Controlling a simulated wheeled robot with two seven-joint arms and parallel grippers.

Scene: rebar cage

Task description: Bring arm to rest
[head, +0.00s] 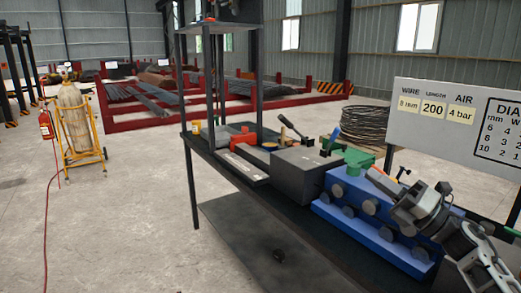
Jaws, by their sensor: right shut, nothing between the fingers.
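My right arm comes in from the lower right. Its gripper (379,180) is over the right part of the dark workbench (290,222), in front of or above the blue machine with round rollers (345,208). The fingers are shut and nothing shows between them. Whether the gripper touches the blue machine or is just above it, I cannot tell. The gripper and wrist hide part of the machine's top and right side. My left gripper is not in view.
A sign board (460,125) stands behind at right, near a wire coil (366,124). A cylinder cart (76,125) stands left; the floor between is mostly clear.

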